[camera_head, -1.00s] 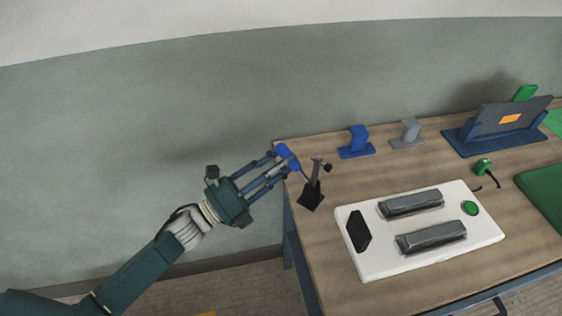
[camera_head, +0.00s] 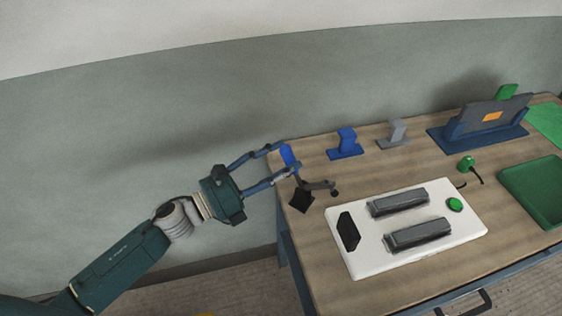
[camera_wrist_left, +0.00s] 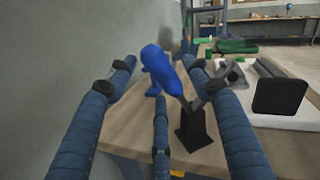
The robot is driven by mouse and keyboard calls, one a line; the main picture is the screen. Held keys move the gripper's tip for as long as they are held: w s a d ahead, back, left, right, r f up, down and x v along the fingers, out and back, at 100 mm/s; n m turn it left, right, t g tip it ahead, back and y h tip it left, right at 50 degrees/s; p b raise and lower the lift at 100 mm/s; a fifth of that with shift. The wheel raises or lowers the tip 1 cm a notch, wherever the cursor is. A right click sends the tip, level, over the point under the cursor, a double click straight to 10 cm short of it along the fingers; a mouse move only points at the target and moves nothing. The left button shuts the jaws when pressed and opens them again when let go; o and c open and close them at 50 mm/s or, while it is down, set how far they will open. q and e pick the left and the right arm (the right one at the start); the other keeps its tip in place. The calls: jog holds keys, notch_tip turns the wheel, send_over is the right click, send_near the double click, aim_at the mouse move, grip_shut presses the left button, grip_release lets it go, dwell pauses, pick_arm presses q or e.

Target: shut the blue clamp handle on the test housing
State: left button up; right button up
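The blue clamp handle (camera_head: 288,157) stands up, leaning a little, above the dark clamp base (camera_head: 302,199) at the table's left corner. The clamp's grey bar (camera_head: 318,185) lies nearly level, its dark tip pointing right towards the white test housing (camera_head: 375,264). My left gripper (camera_head: 285,160) is open, its fingers spread around the handle. In the left wrist view the blue handle (camera_wrist_left: 163,70) rises between the spread fingers, with gaps to the outer two; whether any finger touches it I cannot tell. The dark base (camera_wrist_left: 195,128) is below it. My right gripper is out of view.
A blue block (camera_head: 346,143) and a grey block (camera_head: 393,133) stand along the back edge. A blue rack (camera_head: 475,137) holds a dark panel at the back right. A green tray (camera_head: 540,188) lies at the right. The wall is behind the table.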

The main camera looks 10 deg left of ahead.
pick_arm(q)
jog(key=v, duration=1.2)
